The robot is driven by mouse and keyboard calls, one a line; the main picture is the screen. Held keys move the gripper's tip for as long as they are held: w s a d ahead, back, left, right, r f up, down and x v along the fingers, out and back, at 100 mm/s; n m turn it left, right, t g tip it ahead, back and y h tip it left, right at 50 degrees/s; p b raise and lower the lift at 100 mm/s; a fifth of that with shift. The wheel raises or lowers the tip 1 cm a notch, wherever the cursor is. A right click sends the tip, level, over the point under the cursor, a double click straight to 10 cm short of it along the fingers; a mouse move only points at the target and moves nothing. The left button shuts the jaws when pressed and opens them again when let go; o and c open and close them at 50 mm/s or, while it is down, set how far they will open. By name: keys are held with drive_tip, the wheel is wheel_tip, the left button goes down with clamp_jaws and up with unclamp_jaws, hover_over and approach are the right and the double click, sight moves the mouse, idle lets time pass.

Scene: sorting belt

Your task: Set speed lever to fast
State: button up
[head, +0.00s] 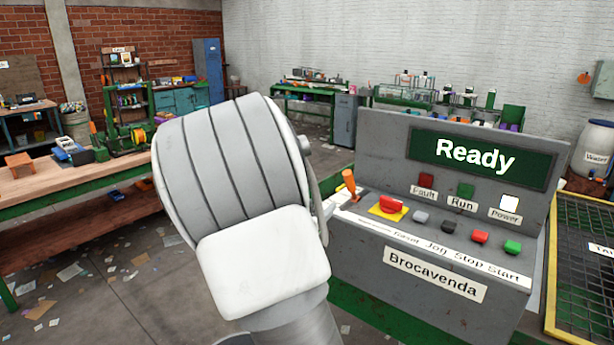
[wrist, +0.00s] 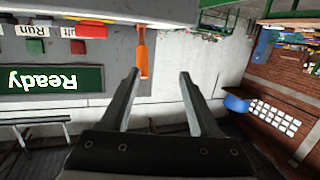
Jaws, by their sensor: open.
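The speed lever (head: 349,184) has an orange handle and stands at the left end of the grey control console (head: 388,261). In the wrist view, which is upside down, the lever (wrist: 143,56) appears beside the tip of the left finger, toward the gap. My gripper (wrist: 160,73) is open with nothing held between its fingers. I cannot tell whether the finger touches the lever. In the head view my arm hides the gripper. The marks at the lever are too small to read.
The console's display (head: 478,158) reads "Ready", and the power lamp (head: 510,203) is lit white. A red emergency button (head: 391,203) sits on a yellow plate close to the lever, with several buttons to its right. A wooden workbench (head: 60,184) stands at the left.

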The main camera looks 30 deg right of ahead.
sight(351, 187)
drive_tip(key=w+d+h, duration=0.1)
drive_tip(key=w+d, duration=0.2)
drive_tip(key=d, duration=0.2)
drive_tip(key=w+d, duration=0.2)
drive_tip(key=d, duration=0.4)
drive_tip(key=w+d+r+h, duration=0.1)
drive_tip(key=w+d, duration=0.2)
drive_tip(key=d, duration=0.2)
drive_tip(key=shift+w+d+r+g+h, duration=0.1)
drive_tip(key=shift+w+d+g+h, duration=0.2)
clamp_jaws()
idle(1.0)
